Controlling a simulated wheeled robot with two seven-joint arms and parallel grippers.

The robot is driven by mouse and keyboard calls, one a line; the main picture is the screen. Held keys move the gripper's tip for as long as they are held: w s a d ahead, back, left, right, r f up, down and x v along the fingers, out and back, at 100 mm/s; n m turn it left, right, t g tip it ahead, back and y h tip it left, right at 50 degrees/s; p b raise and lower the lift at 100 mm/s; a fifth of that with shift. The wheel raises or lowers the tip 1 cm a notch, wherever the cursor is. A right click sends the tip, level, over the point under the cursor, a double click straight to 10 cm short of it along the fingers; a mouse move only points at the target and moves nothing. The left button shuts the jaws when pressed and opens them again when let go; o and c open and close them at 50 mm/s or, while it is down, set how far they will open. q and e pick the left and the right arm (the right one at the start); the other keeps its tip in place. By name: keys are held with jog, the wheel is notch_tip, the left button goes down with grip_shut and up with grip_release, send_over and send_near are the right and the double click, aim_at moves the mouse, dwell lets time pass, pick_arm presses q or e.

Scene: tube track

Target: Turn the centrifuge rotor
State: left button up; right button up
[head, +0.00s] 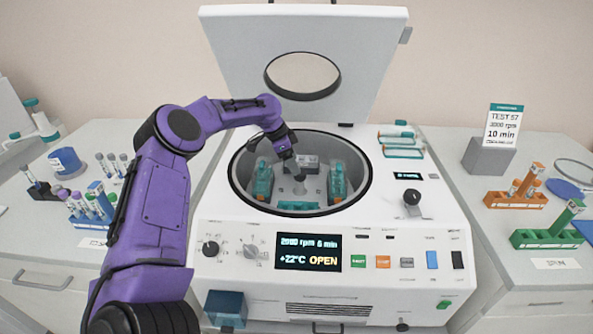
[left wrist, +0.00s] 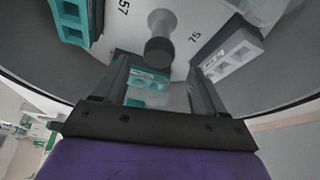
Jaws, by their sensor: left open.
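The white centrifuge (head: 330,245) stands with its lid (head: 360,50) raised and its round bowl open. Inside is the rotor, with a central hub knob (head: 299,187) and teal buckets at the left (head: 262,180), right (head: 337,182) and front (head: 298,206). My left gripper (head: 294,168) reaches into the bowl from above, by the rear of the hub, and partly hides it. In the left wrist view the open fingers (left wrist: 160,72) show a teal bucket part (left wrist: 148,78) between them, and the dark-tipped hub knob (left wrist: 160,48) beyond. Contact cannot be told. My right gripper is not in view.
The display (head: 308,252) reads OPEN. Tubes and racks (head: 90,202) stand on the left bench. Orange (head: 515,200) and green (head: 545,238) racks and a sign card (head: 503,125) stand on the right bench. The bowl rim (head: 366,190) surrounds the gripper.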

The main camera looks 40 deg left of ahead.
pick_arm(q)
jog(key=v, duration=0.6)
jog(key=shift+r, duration=0.15)
